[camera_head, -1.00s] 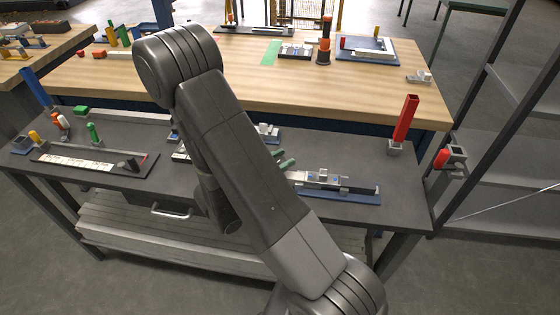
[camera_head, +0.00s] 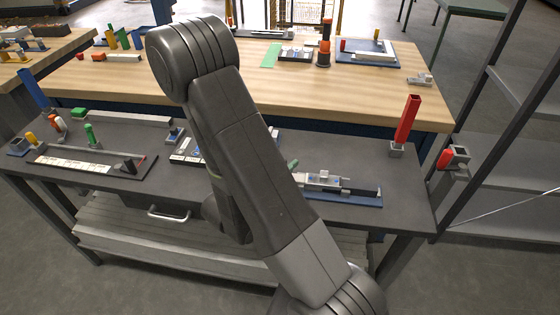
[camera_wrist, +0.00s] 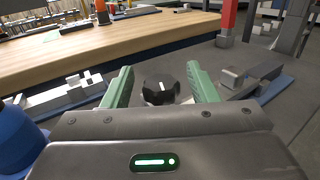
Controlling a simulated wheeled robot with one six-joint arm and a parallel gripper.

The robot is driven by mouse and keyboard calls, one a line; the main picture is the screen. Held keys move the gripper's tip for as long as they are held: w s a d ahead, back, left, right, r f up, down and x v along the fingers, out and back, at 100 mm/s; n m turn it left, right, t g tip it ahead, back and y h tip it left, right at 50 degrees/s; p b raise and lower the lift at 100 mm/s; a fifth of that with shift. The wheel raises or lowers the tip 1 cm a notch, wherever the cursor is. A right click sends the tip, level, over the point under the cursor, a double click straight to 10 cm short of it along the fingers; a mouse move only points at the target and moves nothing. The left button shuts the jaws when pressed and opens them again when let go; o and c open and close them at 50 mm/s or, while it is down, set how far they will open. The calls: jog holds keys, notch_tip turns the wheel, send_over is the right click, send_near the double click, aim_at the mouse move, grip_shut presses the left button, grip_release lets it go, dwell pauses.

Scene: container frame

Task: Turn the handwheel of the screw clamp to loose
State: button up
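In the wrist view, a round black knob (camera_wrist: 161,90) with a white mark shows between the fingers of my gripper (camera_wrist: 161,71). It looks like the handwheel, though I cannot confirm it belongs to the screw clamp. The two green fingers are spread apart, one on each side of the knob in the picture. A gap shows on both sides, and no contact is visible. How deep the knob sits between them I cannot tell. In the head view my arm hides the knob and most of my gripper.
A blue-based fixture with grey blocks (camera_head: 345,191) stands on the dark bench (camera_head: 400,210), right of my arm. A red post (camera_head: 408,119) rises at the bench's right end. Another blocky grey fixture (camera_wrist: 66,95) lies left of the fingers. The wooden table (camera_head: 120,75) is behind.

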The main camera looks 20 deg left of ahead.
jog(key=b+v, duration=0.2)
jog(key=v, duration=1.1)
jog(key=shift+s, duration=0.4)
jog(key=shift+a, duration=0.1)
jog(key=shift+w, duration=0.1)
jog(key=shift+p+x, duration=0.9)
jog(key=shift+x, duration=5.6)
